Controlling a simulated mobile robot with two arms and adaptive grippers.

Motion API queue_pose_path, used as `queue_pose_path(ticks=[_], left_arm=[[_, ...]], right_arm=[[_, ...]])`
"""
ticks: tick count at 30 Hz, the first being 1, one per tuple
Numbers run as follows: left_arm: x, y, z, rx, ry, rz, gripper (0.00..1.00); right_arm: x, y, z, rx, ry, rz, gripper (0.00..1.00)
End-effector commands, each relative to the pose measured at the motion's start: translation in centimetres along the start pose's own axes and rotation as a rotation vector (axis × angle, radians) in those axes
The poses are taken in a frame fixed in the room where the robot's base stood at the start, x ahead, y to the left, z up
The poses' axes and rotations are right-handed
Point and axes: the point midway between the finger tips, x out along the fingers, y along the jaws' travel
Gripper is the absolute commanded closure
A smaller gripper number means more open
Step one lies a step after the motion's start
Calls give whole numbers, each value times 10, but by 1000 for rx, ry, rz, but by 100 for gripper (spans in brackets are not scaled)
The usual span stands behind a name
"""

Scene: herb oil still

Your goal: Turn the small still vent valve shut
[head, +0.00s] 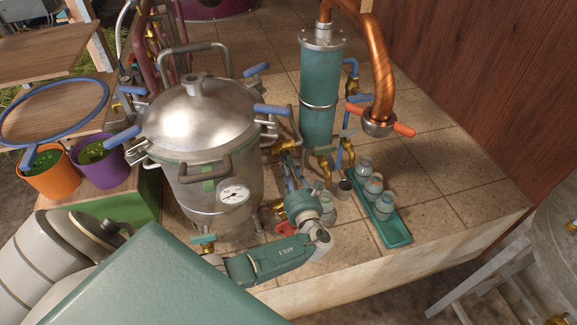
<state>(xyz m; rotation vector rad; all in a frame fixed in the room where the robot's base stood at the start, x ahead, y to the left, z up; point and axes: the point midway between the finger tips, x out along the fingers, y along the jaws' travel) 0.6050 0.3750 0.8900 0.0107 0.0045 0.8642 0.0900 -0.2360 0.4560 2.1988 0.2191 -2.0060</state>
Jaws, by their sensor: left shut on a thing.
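The small still (200,120) is a steel pot with a domed lid, blue clamp handles and a round gauge (234,193). My left gripper (301,207) is low at the still's right side, among brass valves and pipes. It is shut, but its fingertips and what they hold are mostly hidden by my own wrist. A red handle (286,229) shows right beside it, on the still's side. Other brass valves (288,146) sit between the still and the teal condenser (319,95). I cannot tell which valve is the vent valve. My right gripper is not in view.
A green tray (397,238) with several small jars lies right of my gripper. A copper pipe (378,60) curves down to a fitting with orange handles (378,122). Orange (52,180) and purple (100,165) pots stand at left. Tiles at the right are clear.

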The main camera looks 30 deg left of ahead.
Motion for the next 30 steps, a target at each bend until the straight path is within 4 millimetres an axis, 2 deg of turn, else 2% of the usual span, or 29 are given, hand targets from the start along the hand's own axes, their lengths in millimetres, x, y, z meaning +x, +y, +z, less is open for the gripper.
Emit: queue_pose_path(ticks=[17, 18, 20, 30], left_arm=[[-1, 0, -2, 38, 3, -1, 100], [-1, 0, -2, 38, 3, -1, 76], [-1, 0, -2, 37, 3, -1, 64], [-3, 0, -1, 33, 1, -1, 63]], right_arm=[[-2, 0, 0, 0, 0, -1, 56], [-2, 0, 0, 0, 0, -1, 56], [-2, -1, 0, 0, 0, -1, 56], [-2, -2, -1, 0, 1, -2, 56]])
